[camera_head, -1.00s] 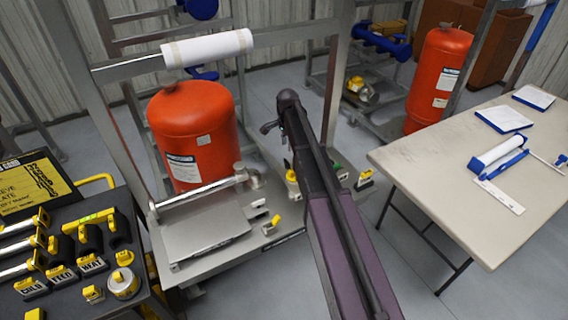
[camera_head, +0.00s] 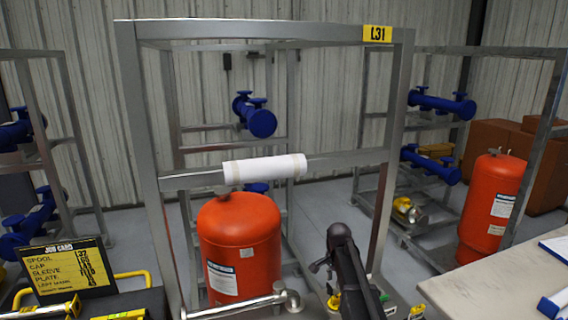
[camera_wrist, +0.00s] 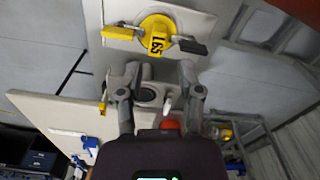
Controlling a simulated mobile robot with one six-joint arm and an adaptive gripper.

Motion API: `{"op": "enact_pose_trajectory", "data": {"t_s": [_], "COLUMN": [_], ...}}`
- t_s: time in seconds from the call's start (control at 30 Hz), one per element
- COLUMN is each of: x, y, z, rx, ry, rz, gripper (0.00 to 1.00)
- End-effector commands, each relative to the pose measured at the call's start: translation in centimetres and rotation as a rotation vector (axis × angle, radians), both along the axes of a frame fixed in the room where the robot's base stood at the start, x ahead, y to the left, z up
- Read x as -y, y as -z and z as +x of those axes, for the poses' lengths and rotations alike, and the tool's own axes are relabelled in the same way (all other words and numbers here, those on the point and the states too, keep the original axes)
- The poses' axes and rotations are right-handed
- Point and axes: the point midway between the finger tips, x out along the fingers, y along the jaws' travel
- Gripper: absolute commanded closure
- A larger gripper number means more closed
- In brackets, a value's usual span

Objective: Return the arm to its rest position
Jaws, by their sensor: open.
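My arm (camera_head: 352,280) rises from the bottom of the head view, right of the nearer red tank (camera_head: 240,245). At its end a dark finger of my gripper (camera_head: 322,264) shows in side view. In the wrist view both fingers of my gripper (camera_wrist: 160,78) are spread apart. A grey round fitting (camera_wrist: 148,95) shows in the gap between them, and I see no contact with it. No held object is visible.
A metal frame tagged L31 (camera_head: 378,34) stands ahead, with a white-wrapped roll (camera_head: 265,168) on its crossbar. A table (camera_head: 490,285) is at right, a job card board (camera_head: 65,268) at left. A yellow round part (camera_wrist: 157,35) sits on a pale plate in the wrist view.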

Motion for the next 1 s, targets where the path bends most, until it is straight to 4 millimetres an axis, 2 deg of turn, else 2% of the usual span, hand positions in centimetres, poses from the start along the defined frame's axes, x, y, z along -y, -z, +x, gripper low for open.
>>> {"op": "enact_pose_trajectory", "data": {"t_s": [0.03,0.1,0.4,0.6,0.8,1.0], "x": [0.0,-0.1,-0.3,-0.4,-0.4,-0.4], "y": [0.0,0.0,0.0,0.0,0.0,0.0], "z": [-2.4,-4.8,-14.6,-20.2,-22.9,-23.2], "rx": [0.0,0.0,-0.001,-0.001,-0.001,-0.001], "ry": [-0.057,-0.152,-0.571,-0.82,-0.96,-0.991], "rz": [0.0,0.0,0.0,0.0,0.0,0.0], "gripper": [0.53,0.53,0.53,0.53,0.53,0.53]}}
